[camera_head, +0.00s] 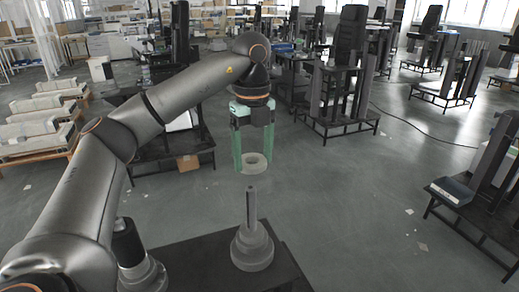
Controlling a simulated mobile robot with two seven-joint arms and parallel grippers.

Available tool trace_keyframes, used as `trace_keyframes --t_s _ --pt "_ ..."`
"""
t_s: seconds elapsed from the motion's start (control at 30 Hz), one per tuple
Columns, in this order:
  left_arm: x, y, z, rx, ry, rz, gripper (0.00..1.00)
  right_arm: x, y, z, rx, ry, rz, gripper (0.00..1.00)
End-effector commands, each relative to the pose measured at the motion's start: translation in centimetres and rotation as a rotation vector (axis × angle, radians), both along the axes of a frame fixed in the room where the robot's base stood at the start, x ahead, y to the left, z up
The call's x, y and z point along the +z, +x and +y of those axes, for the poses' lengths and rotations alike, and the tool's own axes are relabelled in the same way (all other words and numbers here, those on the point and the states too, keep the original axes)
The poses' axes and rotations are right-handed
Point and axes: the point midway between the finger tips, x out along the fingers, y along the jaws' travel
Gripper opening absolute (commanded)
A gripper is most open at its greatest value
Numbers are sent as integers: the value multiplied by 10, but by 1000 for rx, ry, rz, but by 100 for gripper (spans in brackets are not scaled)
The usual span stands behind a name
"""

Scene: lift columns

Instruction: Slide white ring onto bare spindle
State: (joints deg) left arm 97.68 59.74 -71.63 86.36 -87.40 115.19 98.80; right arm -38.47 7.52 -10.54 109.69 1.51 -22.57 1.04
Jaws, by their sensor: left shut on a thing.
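My left gripper (254,162) points down with its green fingers on either side of a pale white ring (256,171), and it is shut on that ring. The ring is held about level, above the tip of the bare spindle and apart from it. The bare spindle (251,207) is a thin grey post standing upright on a stepped round base (252,250). It stands on a dark tabletop (205,265) near the bottom of the view. My right gripper is not in view.
A black cylinder (127,241) on a round grey base stands at the left of the tabletop, partly hidden by my left arm. Dark racks (343,100) and pale benches (40,140) stand farther off. Grey floor is open to the right of the tabletop.

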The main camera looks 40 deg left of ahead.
Motion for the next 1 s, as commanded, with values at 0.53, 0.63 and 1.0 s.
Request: trace_keyframes --t_s 0.53,0.63,1.0 --pt "-45 0 0 -1 1 0 16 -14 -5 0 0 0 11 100" --pt "-47 0 0 -1 1 -1 16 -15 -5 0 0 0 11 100" --pt "-46 0 0 -2 1 -1 16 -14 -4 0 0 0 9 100"
